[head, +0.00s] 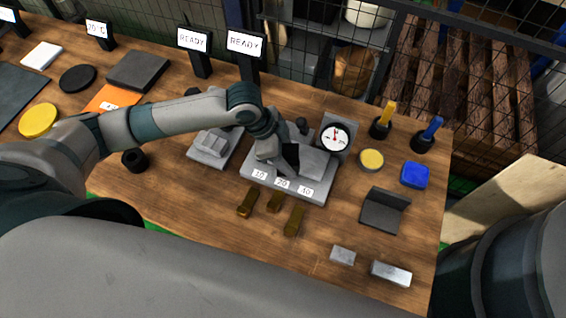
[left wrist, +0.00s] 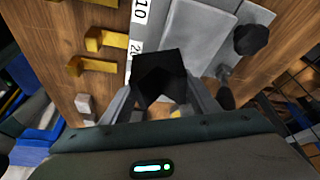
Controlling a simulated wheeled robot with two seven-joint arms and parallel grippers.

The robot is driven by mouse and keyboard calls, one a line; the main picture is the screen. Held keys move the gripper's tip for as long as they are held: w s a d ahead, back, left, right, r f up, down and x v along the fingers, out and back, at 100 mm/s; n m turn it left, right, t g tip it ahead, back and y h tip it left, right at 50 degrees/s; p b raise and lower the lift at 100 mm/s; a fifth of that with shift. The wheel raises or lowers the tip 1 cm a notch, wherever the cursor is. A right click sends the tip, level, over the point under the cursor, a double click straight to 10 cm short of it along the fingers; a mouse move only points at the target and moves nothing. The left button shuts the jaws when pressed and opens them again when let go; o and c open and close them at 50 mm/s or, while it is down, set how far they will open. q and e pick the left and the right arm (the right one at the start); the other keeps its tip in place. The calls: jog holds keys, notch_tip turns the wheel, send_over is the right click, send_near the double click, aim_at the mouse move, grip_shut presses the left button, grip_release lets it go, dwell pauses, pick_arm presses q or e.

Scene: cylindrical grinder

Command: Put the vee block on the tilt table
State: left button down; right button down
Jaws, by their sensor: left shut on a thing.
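My left gripper (head: 286,160) is shut on the vee block (head: 291,156), a black block with a V-shaped notch. In the left wrist view the vee block (left wrist: 160,72) sits between the two fingers, with its notch facing them. My right gripper is not in view.
A dial gauge (head: 335,138) stands behind the tilt table. Several brass pieces (head: 275,200) lie in front. A grey stepped block (head: 210,145) is at left, an angle plate (head: 383,211) and blue box (head: 415,174) at right. Two READY signs (head: 244,46) stand behind.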

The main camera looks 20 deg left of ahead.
aim_at(293, 146)
pick_arm(q)
jog(key=shift+w+r, duration=0.15)
jog(key=w+p, duration=0.1)
jog(key=w, duration=0.3)
jog(key=shift+w+d+r+p, duration=0.15)
jog(key=shift+p, duration=0.6)
jog(key=shift+s+f, duration=0.2)
jog(key=c, duration=0.7)
grip_release()
jog(key=shift+f, duration=0.25)
jog(key=shift+s, duration=0.15)
